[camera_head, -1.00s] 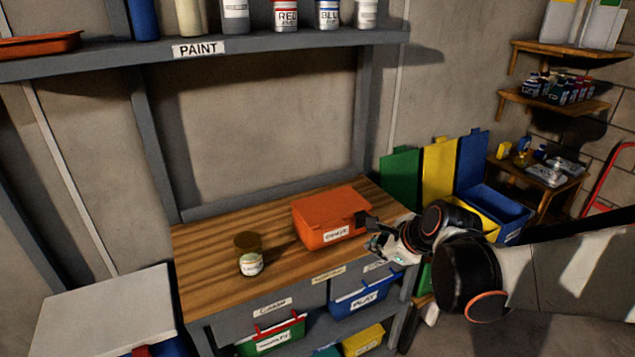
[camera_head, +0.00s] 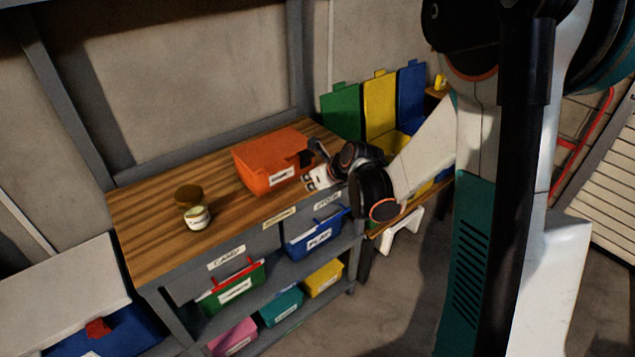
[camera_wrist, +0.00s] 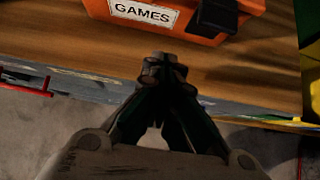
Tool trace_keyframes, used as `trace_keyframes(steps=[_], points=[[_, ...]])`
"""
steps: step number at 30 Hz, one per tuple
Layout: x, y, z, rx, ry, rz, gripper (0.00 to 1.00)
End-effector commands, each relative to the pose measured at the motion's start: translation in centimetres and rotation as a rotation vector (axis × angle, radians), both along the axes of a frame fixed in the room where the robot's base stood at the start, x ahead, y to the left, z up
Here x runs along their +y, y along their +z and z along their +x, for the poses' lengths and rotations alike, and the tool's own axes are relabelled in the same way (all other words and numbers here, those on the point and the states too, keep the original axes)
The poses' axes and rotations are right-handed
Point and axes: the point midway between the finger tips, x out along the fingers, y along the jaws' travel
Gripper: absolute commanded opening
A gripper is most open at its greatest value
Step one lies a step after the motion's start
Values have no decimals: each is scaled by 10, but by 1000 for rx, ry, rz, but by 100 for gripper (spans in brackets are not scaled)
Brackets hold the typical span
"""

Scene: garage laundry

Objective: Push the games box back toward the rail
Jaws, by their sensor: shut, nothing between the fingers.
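The orange games box (camera_head: 268,160) with a white label sits on the wooden workbench top (camera_head: 150,220), toward its right end. In the wrist view the box (camera_wrist: 100,8) shows at the top, with its GAMES label and a black latch facing me. My gripper (camera_head: 314,160) is at the box's front right, by the bench's front edge. In the wrist view my gripper (camera_wrist: 163,72) is shut and empty, pointing at the box's front face. A strip of bare wood shows between the fingertips and the box there.
A jar (camera_head: 196,215) with a brown lid stands left of the box. Labelled bins, including a blue one (camera_head: 315,235), sit below the bench top. Green, yellow and blue panels (camera_head: 380,100) stand behind its right end. Bare wood lies left of the box.

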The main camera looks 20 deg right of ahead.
Motion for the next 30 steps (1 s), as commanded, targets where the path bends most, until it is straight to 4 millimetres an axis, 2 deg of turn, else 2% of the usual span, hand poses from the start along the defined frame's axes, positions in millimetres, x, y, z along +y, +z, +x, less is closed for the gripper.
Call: trace_keyframes(steps=[1, 3, 12, 26, 30], points=[[3, -11, 8, 0, 2, -1, 0], [6, -20, 16, 1, 3, -2, 0], [16, -17, 49, 0, 1, -1, 0], [17, -16, 54, 0, 1, -1, 0], [5, -16, 64, 1, -1, 0, 0]])
